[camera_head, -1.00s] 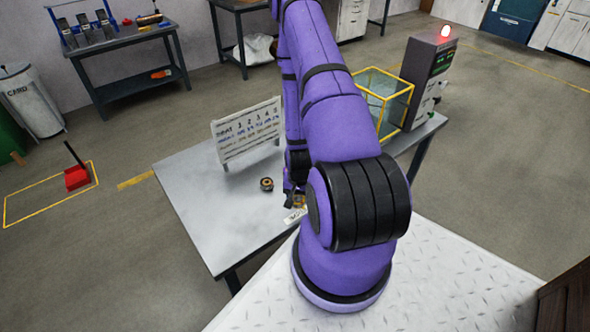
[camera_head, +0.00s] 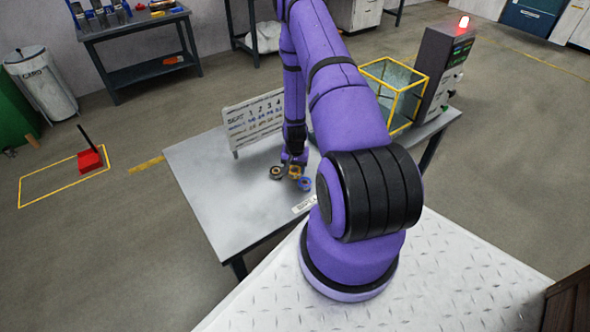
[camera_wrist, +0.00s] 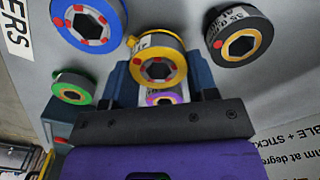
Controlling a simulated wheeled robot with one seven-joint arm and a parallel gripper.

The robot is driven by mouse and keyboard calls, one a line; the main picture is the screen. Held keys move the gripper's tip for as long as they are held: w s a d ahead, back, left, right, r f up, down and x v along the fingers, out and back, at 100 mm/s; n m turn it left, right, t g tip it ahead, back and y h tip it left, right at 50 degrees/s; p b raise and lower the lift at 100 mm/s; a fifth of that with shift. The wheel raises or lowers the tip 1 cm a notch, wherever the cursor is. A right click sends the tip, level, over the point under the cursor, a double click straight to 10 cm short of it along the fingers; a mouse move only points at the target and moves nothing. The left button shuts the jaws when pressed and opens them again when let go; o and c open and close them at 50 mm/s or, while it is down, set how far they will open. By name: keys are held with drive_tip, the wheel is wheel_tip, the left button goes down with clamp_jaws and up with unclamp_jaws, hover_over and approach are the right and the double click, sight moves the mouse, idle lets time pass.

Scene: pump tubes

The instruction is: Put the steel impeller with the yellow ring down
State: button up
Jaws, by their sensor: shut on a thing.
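My gripper (camera_wrist: 162,80) is shut on the steel impeller with the yellow ring (camera_wrist: 158,62), seen in the wrist view between the two fingers. Whether the impeller touches the table is not clear.
Near it in the wrist view are impellers with a blue ring (camera_wrist: 88,20), a green ring (camera_wrist: 72,88), a purple ring (camera_wrist: 163,99) and a dark body (camera_wrist: 238,38). A sign board (camera_head: 255,120) and a yellow-framed glass box (camera_head: 392,95) stand on the table. The table's left part is clear.

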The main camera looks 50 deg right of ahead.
drive_tip(key=shift+f, duration=0.45)
drive_tip(key=shift+f, duration=0.1)
drive_tip(key=o, duration=0.8)
